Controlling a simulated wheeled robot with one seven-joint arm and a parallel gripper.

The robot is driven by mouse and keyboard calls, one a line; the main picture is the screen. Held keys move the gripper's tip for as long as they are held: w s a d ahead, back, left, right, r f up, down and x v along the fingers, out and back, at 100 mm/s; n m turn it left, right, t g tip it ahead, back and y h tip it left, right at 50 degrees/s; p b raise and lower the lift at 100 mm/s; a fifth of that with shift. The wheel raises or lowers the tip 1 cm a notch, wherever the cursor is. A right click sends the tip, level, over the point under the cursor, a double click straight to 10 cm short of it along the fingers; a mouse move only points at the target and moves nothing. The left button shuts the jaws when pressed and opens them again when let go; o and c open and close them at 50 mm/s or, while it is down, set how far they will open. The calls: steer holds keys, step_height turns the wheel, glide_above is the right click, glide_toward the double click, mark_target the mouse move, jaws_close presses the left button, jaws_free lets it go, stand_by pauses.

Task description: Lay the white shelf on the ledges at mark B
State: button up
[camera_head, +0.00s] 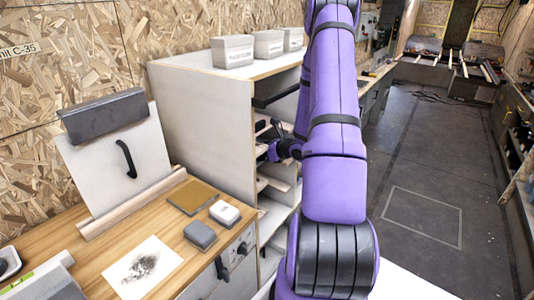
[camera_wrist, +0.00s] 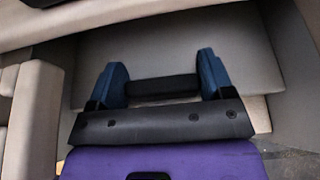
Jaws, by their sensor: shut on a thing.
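My gripper (camera_wrist: 165,85) has its blue fingers shut on a black bar handle (camera_wrist: 160,90) of a pale board, which I take for the white shelf (camera_wrist: 180,48). In the head view my gripper (camera_head: 285,149) is inside the open side of the pale cabinet (camera_head: 205,125), partly behind my arm. Pale ledges (camera_head: 275,184) show in the cabinet below it. I cannot tell whether the board touches the ledges. I cannot read mark B.
A dark shelf (camera_head: 274,96) sits high in the cabinet. Several grey boxes (camera_head: 232,52) stand on its top. On the wooden bench (camera_head: 95,256), another pale panel (camera_head: 105,165) with a black handle leans upright.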

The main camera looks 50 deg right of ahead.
steer(key=shift+w+a, duration=0.1)
steer(key=shift+w, duration=0.85)
steer(key=shift+f, duration=1.8)
steer(key=o, duration=1.1)
steer(key=shift+o, duration=0.2)
steer(key=v, duration=1)
steer(key=shift+s+r, duration=0.2)
steer(key=shift+s, duration=0.1)
